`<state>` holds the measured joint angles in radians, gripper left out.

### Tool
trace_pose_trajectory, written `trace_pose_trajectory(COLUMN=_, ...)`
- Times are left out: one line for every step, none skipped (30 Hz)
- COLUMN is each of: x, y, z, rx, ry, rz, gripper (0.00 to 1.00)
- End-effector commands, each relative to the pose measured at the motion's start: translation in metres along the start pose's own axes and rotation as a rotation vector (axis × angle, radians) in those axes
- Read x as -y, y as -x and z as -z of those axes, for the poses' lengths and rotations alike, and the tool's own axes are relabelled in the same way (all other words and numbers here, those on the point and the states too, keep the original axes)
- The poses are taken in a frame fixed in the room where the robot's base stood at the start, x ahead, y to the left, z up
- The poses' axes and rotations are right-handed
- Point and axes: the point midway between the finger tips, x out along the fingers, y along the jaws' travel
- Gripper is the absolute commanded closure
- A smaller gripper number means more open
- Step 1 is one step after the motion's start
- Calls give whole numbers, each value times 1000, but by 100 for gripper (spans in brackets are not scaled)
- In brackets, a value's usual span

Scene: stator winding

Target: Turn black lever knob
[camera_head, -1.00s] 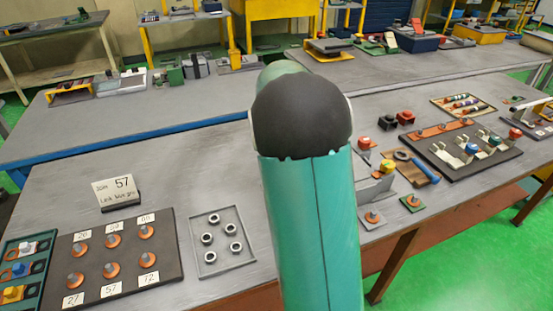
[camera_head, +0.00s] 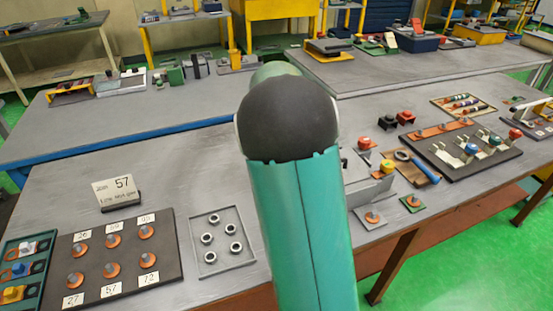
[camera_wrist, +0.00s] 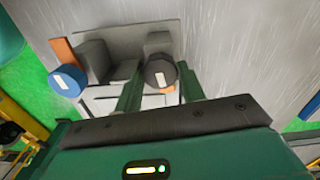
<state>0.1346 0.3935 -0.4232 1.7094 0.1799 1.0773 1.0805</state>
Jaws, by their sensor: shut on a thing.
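The black lever knob (camera_wrist: 160,73) is round with a white mark on top, in the upper middle of the wrist view. My gripper (camera_wrist: 163,80) is shut on it, with one green finger on each side. A grey block or lever part stands just behind the knob. In the head view my own teal arm with its dark joint fills the middle and hides my gripper and the black knob.
In the wrist view a blue knob (camera_wrist: 68,80) with a white mark is left of the black knob, beside grey blocks (camera_wrist: 97,60). In the head view, a tray of nuts (camera_head: 222,240) and a dark board with copper terminals (camera_head: 112,262) lie on the near bench, left of my arm.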

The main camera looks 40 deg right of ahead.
Motion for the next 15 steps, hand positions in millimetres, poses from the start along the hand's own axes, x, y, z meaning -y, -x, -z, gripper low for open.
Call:
trace_pose_trajectory(x=2, y=3, z=1, rx=-2, ry=-12, rz=8, gripper=83)
trace_pose_trajectory(x=2, y=3, z=1, rx=-3, ry=-19, rz=8, gripper=83)
trace_pose_trajectory(x=2, y=3, z=1, rx=-3, ry=-27, rz=8, gripper=83)
trace_pose_trajectory(x=2, y=3, z=1, rx=-3, ry=-32, rz=8, gripper=83)
trace_pose_trajectory(x=2, y=3, z=1, rx=-3, ry=-35, rz=8, gripper=83)
trace_pose_trajectory(x=2, y=3, z=1, rx=-3, ry=-39, rz=8, gripper=83)
trace_pose_trajectory(x=2, y=3, z=1, rx=-3, ry=-41, rz=8, gripper=83)
trace_pose_trajectory(x=2, y=3, z=1, rx=-3, ry=-42, rz=8, gripper=83)
trace_pose_trajectory(x=2, y=3, z=1, rx=-2, ry=-43, rz=8, gripper=83)
trace_pose_trajectory(x=2, y=3, z=1, rx=-2, ry=-44, rz=8, gripper=83)
trace_pose_trajectory(x=2, y=3, z=1, rx=-2, ry=-44, rz=7, gripper=83)
trace_pose_trajectory(x=2, y=3, z=1, rx=-2, ry=-44, rz=7, gripper=83)
trace_pose_trajectory(x=2, y=3, z=1, rx=-2, ry=-44, rz=7, gripper=83)
trace_pose_trajectory(x=2, y=3, z=1, rx=-2, ry=-44, rz=7, gripper=83)
trace_pose_trajectory(x=2, y=3, z=1, rx=-2, ry=-43, rz=7, gripper=83)
